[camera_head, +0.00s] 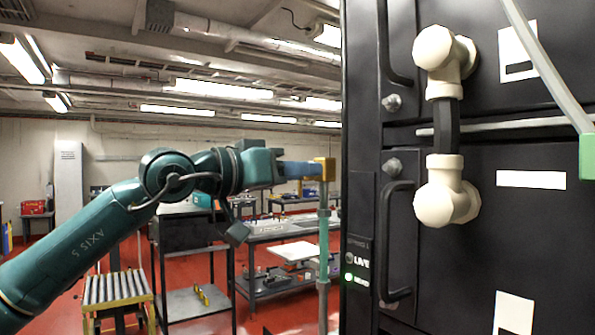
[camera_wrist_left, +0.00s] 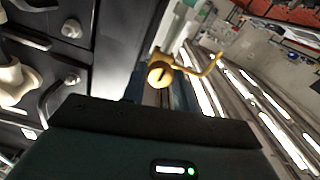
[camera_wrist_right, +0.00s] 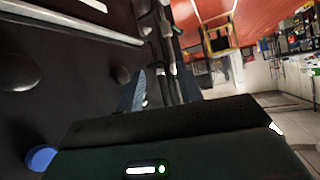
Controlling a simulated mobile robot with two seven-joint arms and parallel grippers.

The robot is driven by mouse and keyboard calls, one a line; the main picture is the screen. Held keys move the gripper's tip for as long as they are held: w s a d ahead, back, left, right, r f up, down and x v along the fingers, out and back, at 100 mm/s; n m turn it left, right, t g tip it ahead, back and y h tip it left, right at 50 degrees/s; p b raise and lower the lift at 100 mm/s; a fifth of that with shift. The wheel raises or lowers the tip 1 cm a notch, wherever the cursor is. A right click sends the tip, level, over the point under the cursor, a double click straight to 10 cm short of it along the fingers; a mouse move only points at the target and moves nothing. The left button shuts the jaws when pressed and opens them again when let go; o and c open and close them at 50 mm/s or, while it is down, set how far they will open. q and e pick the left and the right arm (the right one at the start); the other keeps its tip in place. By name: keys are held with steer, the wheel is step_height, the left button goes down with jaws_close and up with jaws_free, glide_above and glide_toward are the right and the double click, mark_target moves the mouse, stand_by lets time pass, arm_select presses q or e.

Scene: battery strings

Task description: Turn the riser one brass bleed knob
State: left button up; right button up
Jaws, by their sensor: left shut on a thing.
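The brass bleed knob (camera_head: 326,168) sits at the top of a grey-green upright riser pipe (camera_head: 323,240), just left of the black cabinet. My left gripper (camera_head: 312,170) reaches it from the left and is shut on it. In the left wrist view the brass knob (camera_wrist_left: 160,74) shows between the fingertips, with a bent brass spout beside it. The fingers hide part of the knob. My right gripper (camera_wrist_right: 160,88) shows only in its own wrist view, beside a dark panel. Its fingers are apart, with nothing seen held between them.
The black cabinet (camera_head: 362,130) fills the right side, with handles, bolts and white pipe elbows (camera_head: 445,200) standing out. A dark cart (camera_head: 190,243) and a workbench (camera_head: 275,232) stand behind my left arm. A blue round cap (camera_wrist_right: 42,157) shows in the right wrist view.

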arm_select(q)
steer(key=o, duration=1)
steer(key=shift+c, duration=0.2)
arm_select(e)
steer(key=shift+w+r, duration=0.1)
steer(key=shift+r, duration=0.05)
arm_select(q)
steer(key=b+v, duration=0.4)
steer(key=v, duration=0.9)
arm_select(e)
steer(key=shift+a+f+t+y, duration=0.3)
steer(key=shift+a+f+y, duration=0.2)
steer(key=shift+a, duration=0.2)
steer(key=shift+w, duration=0.1)
